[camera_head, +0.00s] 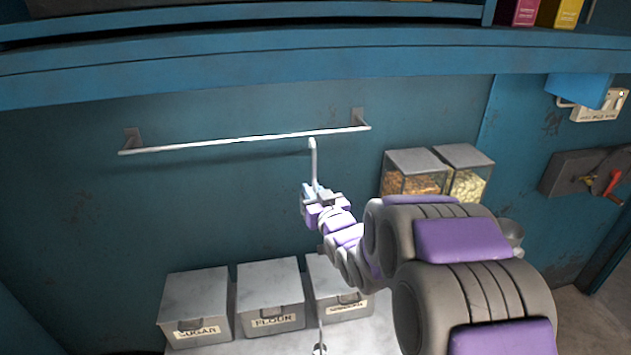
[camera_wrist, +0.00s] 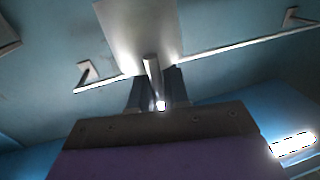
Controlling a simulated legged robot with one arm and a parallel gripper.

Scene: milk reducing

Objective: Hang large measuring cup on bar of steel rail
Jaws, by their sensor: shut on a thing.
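The steel rail (camera_head: 230,141) runs along the blue wall on two brackets. My gripper (camera_head: 315,190) is below the rail, right of its middle, and is shut on a pale metal handle (camera_head: 314,163), which I take to be the large measuring cup's. The handle stands upright and its bent top is close to the bar; I cannot tell if they touch. In the wrist view a wide grey metal piece (camera_wrist: 140,28) and a narrow handle (camera_wrist: 151,70) show at the fingers (camera_wrist: 158,98), in front of the rail (camera_wrist: 235,48). The cup's bowl is not clearly visible in the head view.
Lidded bins marked sugar (camera_head: 197,300) and flour (camera_head: 270,290), with a third (camera_head: 335,285), stand below. Two clear food bins (camera_head: 415,180) (camera_head: 467,180) stand to the right. A blue shelf (camera_head: 250,70) overhangs the rail. The rail's left half is clear.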

